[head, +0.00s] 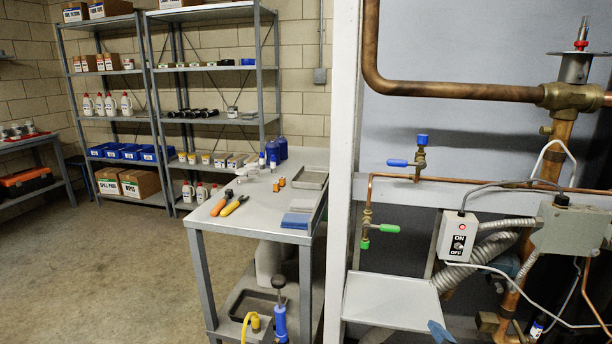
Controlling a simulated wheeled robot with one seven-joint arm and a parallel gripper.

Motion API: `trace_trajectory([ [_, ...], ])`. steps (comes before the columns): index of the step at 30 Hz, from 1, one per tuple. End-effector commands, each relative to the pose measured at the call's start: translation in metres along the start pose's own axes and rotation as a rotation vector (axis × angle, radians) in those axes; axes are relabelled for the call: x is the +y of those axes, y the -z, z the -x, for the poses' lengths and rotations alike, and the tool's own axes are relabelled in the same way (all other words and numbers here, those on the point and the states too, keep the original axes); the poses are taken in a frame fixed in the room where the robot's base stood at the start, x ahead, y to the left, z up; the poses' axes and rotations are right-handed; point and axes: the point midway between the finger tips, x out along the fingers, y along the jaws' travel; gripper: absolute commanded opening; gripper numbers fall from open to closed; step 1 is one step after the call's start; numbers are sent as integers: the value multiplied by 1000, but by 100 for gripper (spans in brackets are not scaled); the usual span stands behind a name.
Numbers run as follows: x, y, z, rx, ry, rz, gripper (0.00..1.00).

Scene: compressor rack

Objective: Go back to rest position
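My gripper and arm do not show in the head view. The compressor rack's white frame post (343,150) stands right of the middle. On the rack are a copper pipe (450,91), a small valve with a blue handle (421,140), a green-handled valve (388,228) and a white ON/OFF switch box (457,237). An empty light grey shelf (388,302) sticks out low on the rack. A small blue piece (440,332) shows at the bottom edge; I cannot tell what it is.
A grey cart (255,226) left of the rack carries pliers (234,206), bottles, a metal tray (311,178) and blue cloths (296,220). A blue pump (279,322) stands low on it. Stocked shelves (150,115) line the back wall. The floor (110,270) at left is clear.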

Motion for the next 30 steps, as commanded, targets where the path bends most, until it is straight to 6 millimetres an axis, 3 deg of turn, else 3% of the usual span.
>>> trace_trajectory([
  [1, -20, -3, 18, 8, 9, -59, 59],
  [6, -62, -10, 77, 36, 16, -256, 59],
  [14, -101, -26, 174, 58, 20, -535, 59],
  [22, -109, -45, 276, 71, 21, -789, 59],
  [30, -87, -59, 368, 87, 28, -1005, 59],
])
